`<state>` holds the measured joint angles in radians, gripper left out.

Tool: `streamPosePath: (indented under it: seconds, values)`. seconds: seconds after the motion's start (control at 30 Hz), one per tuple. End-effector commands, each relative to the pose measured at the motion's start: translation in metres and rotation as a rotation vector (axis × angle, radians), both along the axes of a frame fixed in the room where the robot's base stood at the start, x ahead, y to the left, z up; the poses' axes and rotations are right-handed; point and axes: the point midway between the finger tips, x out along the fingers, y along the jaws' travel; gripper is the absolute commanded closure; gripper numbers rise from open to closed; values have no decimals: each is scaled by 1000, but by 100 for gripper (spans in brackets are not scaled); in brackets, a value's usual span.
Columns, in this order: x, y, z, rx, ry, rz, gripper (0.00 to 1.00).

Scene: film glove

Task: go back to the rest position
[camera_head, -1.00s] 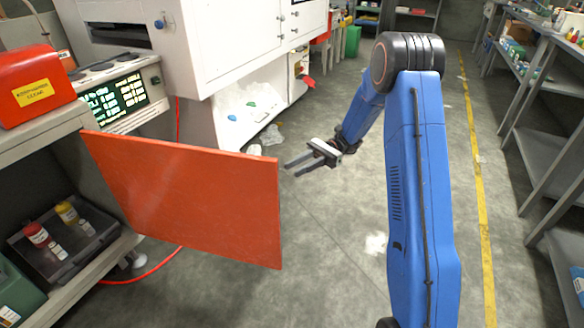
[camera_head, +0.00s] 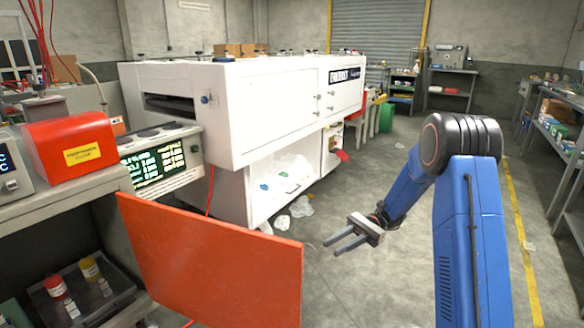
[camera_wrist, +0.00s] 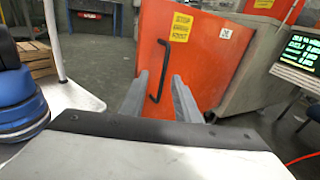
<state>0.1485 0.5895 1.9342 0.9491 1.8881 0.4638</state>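My gripper (camera_head: 345,240) is held out over the floor in the head view, at the end of my bent blue arm. Its two grey fingers are apart with nothing between them. To its left an orange door panel (camera_head: 215,262) stands swung out from the grey bench. In the wrist view my open gripper (camera_wrist: 160,92) points toward the orange panel (camera_wrist: 212,50). A black bar handle (camera_wrist: 161,70) on that panel shows between the fingers, and the fingers look clear of it.
A large white glove-box machine (camera_head: 240,105) stands behind the panel. A red box (camera_head: 70,145) and a lit green display (camera_head: 155,165) sit on the bench. Shelves (camera_head: 560,150) line the right side. The floor (camera_head: 375,290) around my arm is clear.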

Motion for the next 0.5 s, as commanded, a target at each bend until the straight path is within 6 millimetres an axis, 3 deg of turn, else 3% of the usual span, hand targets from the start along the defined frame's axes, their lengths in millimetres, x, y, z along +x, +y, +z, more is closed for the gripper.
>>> streamPosePath:
  seconds: [0.2, 0.5]
  values:
    - [-41, 4, 29, -106, -155, 52, 71]
    - [-98, 2, 55, -250, -377, 129, 71]
